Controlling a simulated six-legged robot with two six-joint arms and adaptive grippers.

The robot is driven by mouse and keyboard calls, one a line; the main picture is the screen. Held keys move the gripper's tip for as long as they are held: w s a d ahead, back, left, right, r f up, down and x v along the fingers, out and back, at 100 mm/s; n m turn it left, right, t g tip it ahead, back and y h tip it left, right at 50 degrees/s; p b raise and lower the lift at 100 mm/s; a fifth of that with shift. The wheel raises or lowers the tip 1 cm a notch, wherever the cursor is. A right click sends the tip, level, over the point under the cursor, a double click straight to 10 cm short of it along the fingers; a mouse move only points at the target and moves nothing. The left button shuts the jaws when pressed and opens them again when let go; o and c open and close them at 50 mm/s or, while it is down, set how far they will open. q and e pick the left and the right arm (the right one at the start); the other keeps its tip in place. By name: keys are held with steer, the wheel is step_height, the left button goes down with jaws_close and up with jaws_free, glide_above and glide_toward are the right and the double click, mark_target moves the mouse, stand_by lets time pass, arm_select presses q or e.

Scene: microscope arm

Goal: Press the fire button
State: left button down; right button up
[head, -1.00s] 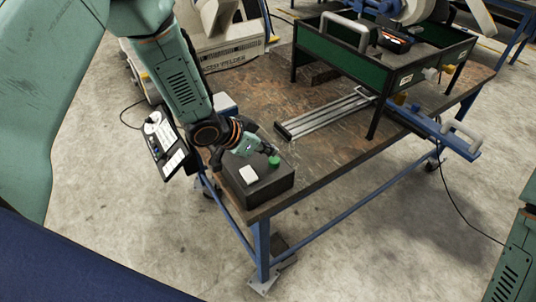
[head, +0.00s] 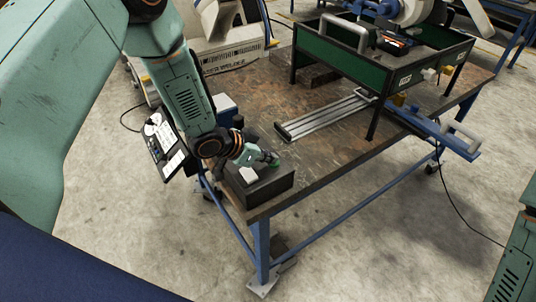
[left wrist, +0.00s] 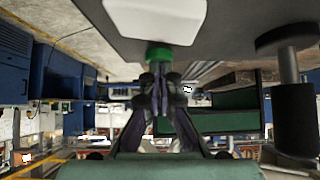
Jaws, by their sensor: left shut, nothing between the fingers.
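A dark box (head: 270,190) sits on the near left corner of the workbench, with a white label (head: 248,174) on its top. A small green button (head: 277,164) is on top of the box, partly hidden by my left gripper (head: 270,158). The left gripper is shut and empty, its tips right at the button. In the left wrist view, the green button (left wrist: 158,53) is directly beyond the closed fingertips (left wrist: 159,68). I cannot tell whether they touch or whether the button is pressed down. My right gripper is not in view.
The worn workbench (head: 310,150) carries a metal rail (head: 322,115) and a green-sided tray stand (head: 345,65). A control panel (head: 163,145) hangs at the left end. A black cylindrical post (left wrist: 292,85) shows at the right of the left wrist view.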

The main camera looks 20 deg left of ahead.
mark_target(269, 166)
arm_select(q)
steer(key=shift+s+f, duration=0.3)
steer(key=shift+f, duration=0.25)
steer(key=shift+r+p, duration=0.5)
steer(key=shift+r, duration=0.05)
steer(key=r+p, duration=0.3)
steer(key=r, duration=0.1)
steer(key=shift+w+r, duration=0.1)
steer(key=shift+w, duration=0.2)
steer(key=v, duration=0.9)
steer(key=shift+s+a+r, duration=0.2)
steer(key=shift+s+r, duration=0.05)
steer(key=shift+s, duration=0.05)
steer(key=shift+w+f, duration=0.1)
steer(key=shift+w, duration=0.05)
